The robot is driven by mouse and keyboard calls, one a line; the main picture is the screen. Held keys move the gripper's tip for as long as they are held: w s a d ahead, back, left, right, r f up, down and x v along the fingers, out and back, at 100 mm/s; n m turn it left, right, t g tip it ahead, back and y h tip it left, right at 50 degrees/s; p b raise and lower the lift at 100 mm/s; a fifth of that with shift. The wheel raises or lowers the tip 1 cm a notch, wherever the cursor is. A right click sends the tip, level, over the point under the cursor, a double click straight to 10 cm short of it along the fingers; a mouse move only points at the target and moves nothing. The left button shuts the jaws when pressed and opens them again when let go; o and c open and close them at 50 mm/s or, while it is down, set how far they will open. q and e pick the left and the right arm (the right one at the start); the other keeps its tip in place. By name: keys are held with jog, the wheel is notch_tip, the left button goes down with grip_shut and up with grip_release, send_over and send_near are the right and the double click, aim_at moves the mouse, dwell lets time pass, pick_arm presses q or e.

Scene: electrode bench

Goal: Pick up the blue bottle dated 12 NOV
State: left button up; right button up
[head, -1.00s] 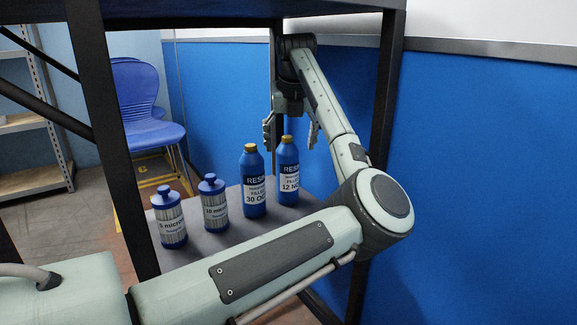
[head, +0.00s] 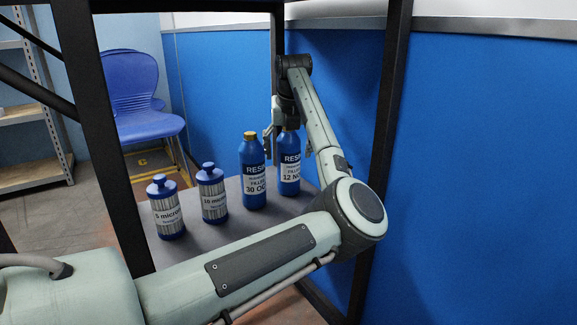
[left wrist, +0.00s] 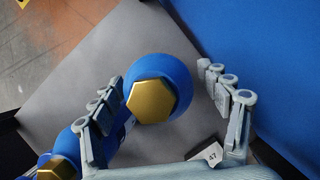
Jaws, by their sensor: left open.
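The blue bottle dated 12 NOV (head: 289,172) stands upright on the grey shelf, its label facing the head camera. Its gold cap is hidden behind my left gripper (head: 289,143) in the head view. In the left wrist view the bottle (left wrist: 160,69) and its gold hexagonal cap lie between the fingers of my left gripper (left wrist: 172,98). The gripper is open, with a finger on either side of the bottle's top and a gap at the right finger. A similar blue bottle marked 30 OC (head: 253,180) stands just left of it. My right gripper is out of view.
Two ribbed filter cartridges, 5 micron (head: 166,212) and 10 micron (head: 212,193), stand left on the grey shelf (head: 225,233). Dark rack posts (head: 104,150) frame it. A blue wall panel (head: 480,190) is behind and right. A blue chair (head: 140,95) stands beyond.

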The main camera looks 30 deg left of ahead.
pick_arm(q)
jog(key=c, duration=1.7)
jog(key=shift+r, duration=0.15)
jog(key=shift+c, duration=0.2)
jog(key=shift+r, duration=0.15)
